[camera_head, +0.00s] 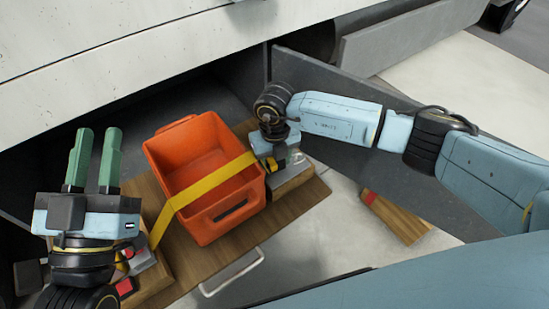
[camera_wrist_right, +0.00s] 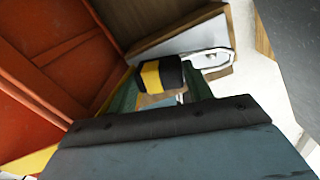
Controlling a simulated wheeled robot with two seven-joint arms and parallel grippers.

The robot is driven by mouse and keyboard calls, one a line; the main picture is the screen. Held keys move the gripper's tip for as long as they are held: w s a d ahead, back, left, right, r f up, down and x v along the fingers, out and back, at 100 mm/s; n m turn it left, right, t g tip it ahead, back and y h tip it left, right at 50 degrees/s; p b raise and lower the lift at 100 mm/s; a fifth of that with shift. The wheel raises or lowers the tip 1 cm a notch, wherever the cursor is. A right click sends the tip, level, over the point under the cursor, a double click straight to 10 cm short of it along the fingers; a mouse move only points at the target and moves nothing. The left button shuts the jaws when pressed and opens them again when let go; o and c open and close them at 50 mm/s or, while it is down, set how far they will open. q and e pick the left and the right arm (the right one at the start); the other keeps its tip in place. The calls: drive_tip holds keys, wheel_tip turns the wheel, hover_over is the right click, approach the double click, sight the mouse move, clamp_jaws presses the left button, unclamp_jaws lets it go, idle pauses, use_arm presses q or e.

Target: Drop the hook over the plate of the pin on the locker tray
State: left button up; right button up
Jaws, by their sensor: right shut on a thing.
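My right gripper (camera_head: 276,160) is low beside the right wall of the orange crate, at the end of a yellow strap (camera_head: 205,186) that crosses the crate. In the right wrist view its green fingers are shut on the hook's black and yellow grip (camera_wrist_right: 161,75). A pale metal loop (camera_wrist_right: 216,60) shows just beyond the grip, by a wooden block; I cannot tell whether it is the hook's or the pin's, or whether hook and plate touch. The pin is largely hidden. My left gripper (camera_head: 97,135) is open and empty, fingers up, left of the crate.
The orange crate (camera_head: 226,222) stands on the wooden tray board (camera_head: 205,262), with a metal handle (camera_head: 232,273) at its front edge. A wooden block (camera_head: 395,216) with a red patch lies to the right. Grey locker panels (camera_head: 330,148) rise behind and right, close to my right arm.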

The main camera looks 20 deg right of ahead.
drive_tip(key=shift+s+d+f, duration=0.1)
drive_tip(key=shift+s+f, duration=0.25)
drive_tip(key=o, duration=1.4)
drive_tip(key=shift+w+r, duration=0.1)
drive_tip(key=shift+r, duration=0.05)
